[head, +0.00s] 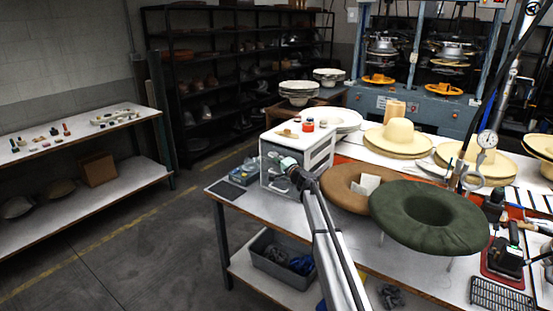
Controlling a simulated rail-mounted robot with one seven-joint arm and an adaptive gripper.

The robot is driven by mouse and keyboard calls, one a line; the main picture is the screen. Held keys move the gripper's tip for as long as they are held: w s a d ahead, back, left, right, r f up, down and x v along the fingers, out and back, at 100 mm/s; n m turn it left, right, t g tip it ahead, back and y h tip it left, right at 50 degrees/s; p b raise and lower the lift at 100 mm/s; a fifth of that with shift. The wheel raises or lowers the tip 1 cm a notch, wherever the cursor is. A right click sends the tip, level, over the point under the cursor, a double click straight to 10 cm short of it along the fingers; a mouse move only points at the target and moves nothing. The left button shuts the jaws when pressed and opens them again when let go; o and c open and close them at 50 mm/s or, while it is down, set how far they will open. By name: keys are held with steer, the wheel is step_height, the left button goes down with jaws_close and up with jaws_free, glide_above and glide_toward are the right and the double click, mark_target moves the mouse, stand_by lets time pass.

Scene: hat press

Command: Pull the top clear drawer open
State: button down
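A small white drawer cabinet (316,148) stands at the left end of the workbench. Its front faces the lower left, with grey, clear-looking drawer fronts. The top drawer (271,151) is at the upper part of that front, and it looks closed. My arm reaches up from the bottom of the picture, and my gripper (289,165) is right in front of the cabinet, at about the height of the upper drawers. It covers part of the front. I cannot tell whether it touches a drawer or handle, nor whether its fingers are open or shut.
Small items and a red jar (308,125) sit on the cabinet top. A blue-grey box (243,174) and dark pad (232,189) lie left of it. Brown (345,183) and green (430,217) felt hats are to the right. The floor left of the bench is clear.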

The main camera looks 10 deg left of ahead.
steer(key=s+a+b, duration=0.4)
steer(key=s+b, duration=0.1)
steer(key=s, duration=0.3)
steer(key=s+a+b, duration=0.4)
steer(key=s+b, duration=0.1)
steer(key=s, duration=0.3)
steer(key=shift+s+a+b, duration=0.35)
steer(key=shift+a+b, duration=0.05)
steer(key=c, duration=1.2)
jaws_free()
steer(key=v, duration=1.2)
